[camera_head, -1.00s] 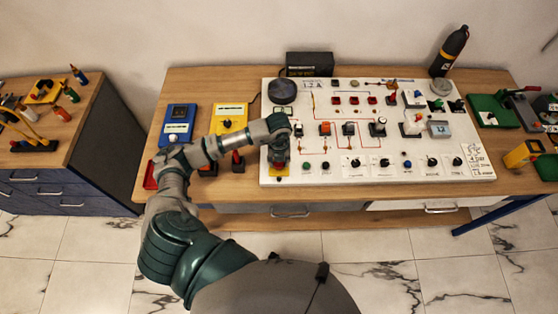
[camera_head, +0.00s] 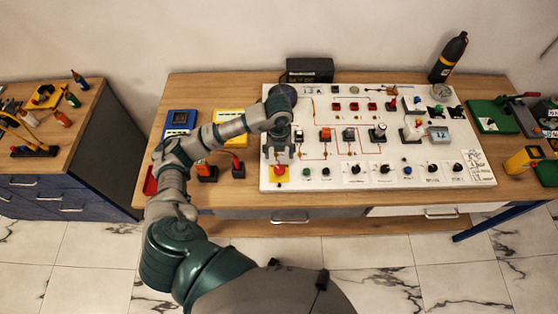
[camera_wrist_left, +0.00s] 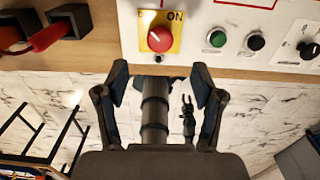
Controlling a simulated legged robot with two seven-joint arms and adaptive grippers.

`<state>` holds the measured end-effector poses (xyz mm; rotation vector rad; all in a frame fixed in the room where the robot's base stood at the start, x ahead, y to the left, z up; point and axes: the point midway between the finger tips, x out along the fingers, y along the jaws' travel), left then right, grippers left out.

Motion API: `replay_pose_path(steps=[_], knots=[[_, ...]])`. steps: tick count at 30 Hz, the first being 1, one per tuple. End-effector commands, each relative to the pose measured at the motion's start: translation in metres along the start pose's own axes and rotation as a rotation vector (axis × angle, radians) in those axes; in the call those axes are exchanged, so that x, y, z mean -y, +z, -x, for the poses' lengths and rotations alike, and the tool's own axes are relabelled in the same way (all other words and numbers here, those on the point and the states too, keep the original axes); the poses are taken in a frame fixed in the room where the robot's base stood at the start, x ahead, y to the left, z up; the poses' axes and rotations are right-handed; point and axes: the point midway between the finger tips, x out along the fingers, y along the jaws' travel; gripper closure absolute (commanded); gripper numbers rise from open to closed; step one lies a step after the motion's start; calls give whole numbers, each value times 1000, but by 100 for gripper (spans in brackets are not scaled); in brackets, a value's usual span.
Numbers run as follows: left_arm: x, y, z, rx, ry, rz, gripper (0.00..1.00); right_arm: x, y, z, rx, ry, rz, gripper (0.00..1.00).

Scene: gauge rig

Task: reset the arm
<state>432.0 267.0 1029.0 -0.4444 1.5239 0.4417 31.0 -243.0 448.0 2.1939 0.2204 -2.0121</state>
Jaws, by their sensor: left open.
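My left arm reaches in from the left in the head view. Its gripper (camera_head: 278,151) is over the left end of the white panel (camera_head: 468,176), just above the red knob (camera_head: 279,170) on its yellow plate. In the left wrist view the left gripper (camera_wrist_left: 158,80) is open and empty. Its two dark fingers are spread apart. The red round knob also shows there (camera_wrist_left: 160,39), on a yellow plate marked ON, beyond the fingertips and apart from them. My right gripper cannot be made out in the head view.
The panel carries several switches, knobs and buttons, with a green button (camera_wrist_left: 217,39) right of the red knob. A blue meter (camera_head: 180,122) and a yellow meter (camera_head: 230,120) stand left of the panel. A black bottle (camera_head: 448,55) stands at the back right.

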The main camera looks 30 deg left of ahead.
Motion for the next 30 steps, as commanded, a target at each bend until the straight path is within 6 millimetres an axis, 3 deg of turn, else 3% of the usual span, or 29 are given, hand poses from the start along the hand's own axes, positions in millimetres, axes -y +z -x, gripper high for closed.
replay_pose_path(steps=[3,7,24,28,30], knots=[[0,1,17,1,-2,2,32,0,0,0,0,0,0,60],[0,1,26,1,0,2,32,0,0,0,0,0,0,60],[1,0,26,-4,-5,-2,32,0,0,0,1,0,0,60],[25,-21,17,-65,-108,-71,32,0,0,0,1,0,0,60],[54,-47,12,-140,-244,-145,32,0,0,0,1,0,0,60]])
